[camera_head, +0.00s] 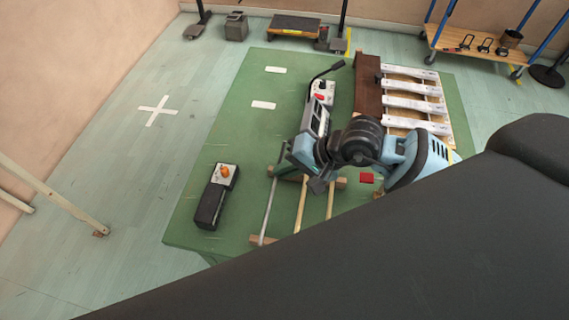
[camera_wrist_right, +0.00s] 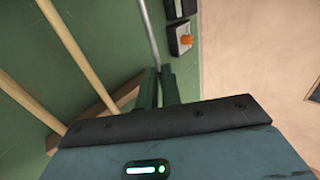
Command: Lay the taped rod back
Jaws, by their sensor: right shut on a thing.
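My right gripper (camera_head: 281,164) reaches in from the right over the green table and is shut on a thin grey rod (camera_head: 267,212). In the right wrist view the gripper's fingers (camera_wrist_right: 158,88) close around this grey rod (camera_wrist_right: 148,35), which runs away from them. The rod's near end is at the front wooden bar (camera_head: 268,240); I cannot tell whether it rests on it. Two pale wooden rods, one in the middle (camera_head: 300,205) and one to the right (camera_head: 329,204), lie beside it across the wooden bars. No tape is readable on any rod. My left gripper is not in view.
A black box with an orange knob (camera_head: 225,172) lies left of the rods on the green table (camera_head: 190,195). A device with a red button (camera_head: 320,97) stands behind the gripper. A white-barred instrument (camera_head: 413,103) and a brown block (camera_head: 368,85) are at the back right.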

